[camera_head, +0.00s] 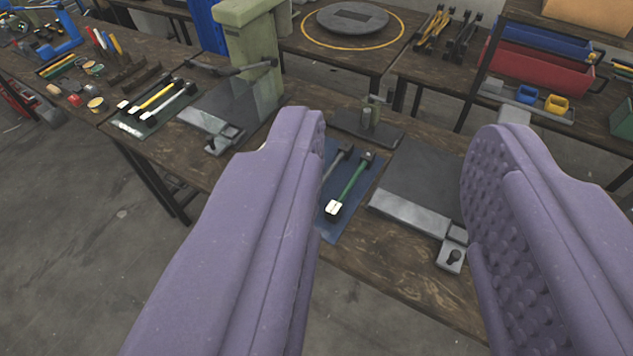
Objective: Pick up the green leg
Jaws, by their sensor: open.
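The green leg (349,187) is a thin green rod with a dark far end and a pale block at its near end. It lies on a blue mat (331,228) on the wooden workbench. A grey leg (336,161) lies beside it on the left, partly hidden by my left finger. My gripper (400,140) is open and empty, its two purple padded fingers wide apart. The green leg shows between the fingers, nearer the left one. The gripper is in front of the bench and apart from the leg.
A dark plate with a grey metal edge (410,215) lies right of the mat. A small press base (366,130) stands behind. On the left are another mat with yellow and grey legs (155,97) and a pale green press (250,40). Red and blue bins (535,65) stand back right.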

